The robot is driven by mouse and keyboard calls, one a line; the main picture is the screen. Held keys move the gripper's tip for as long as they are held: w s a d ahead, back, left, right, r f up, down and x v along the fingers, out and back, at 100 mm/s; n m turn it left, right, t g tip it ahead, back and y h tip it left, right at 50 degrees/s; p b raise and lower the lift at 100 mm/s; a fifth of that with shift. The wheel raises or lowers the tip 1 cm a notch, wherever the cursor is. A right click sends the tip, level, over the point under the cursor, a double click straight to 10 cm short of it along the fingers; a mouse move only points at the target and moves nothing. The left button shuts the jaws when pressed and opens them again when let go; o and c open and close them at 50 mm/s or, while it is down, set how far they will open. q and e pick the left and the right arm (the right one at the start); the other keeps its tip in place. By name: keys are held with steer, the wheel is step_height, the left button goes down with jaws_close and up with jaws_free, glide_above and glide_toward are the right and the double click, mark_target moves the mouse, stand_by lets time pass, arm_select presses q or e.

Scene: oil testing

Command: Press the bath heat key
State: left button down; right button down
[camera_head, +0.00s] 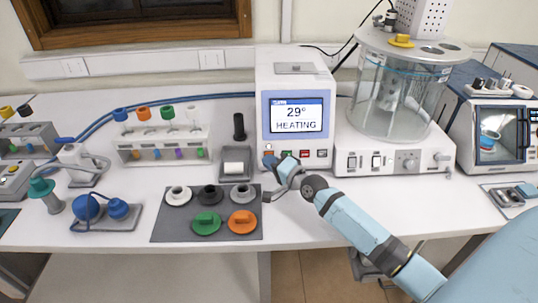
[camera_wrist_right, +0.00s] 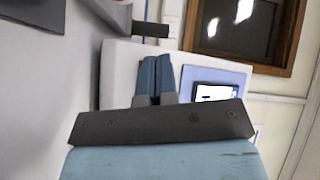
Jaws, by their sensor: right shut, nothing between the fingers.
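The white control unit (camera_head: 262,110) stands on the bench, and its screen (camera_head: 297,116) reads 29° and HEATING. In the right wrist view the closed fingers (camera_wrist_right: 155,78) point at the unit's front, beside the screen (camera_wrist_right: 214,93). My left gripper is not in view.
A glass bath (camera_head: 395,100) stands on a white base (camera_head: 425,158) right of the unit. A small grey tray (camera_head: 236,176) lies to its left. A dark mat (camera_head: 165,229) with several coloured caps lies in front. A tube rack (camera_head: 160,155) stands further left.

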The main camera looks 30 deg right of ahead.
steer(key=shift+s+a+r+p, duration=0.2)
steer(key=shift+s+r+p, duration=0.1)
steer(key=shift+p, duration=0.2)
steer(key=shift+s+a+r+p, duration=0.25)
steer(key=shift+s+a+p, duration=0.1)
steer(key=shift+s+p, duration=0.25)
steer(key=shift+s+a+r+p, duration=0.3)
steer(key=shift+s+p, duration=0.15)
steer(key=shift+p, duration=0.1)
steer(key=shift+s+a+r+p, duration=0.15)
steer(key=shift+s+a+p, duration=0.2)
steer(key=shift+s+p, duration=0.25)
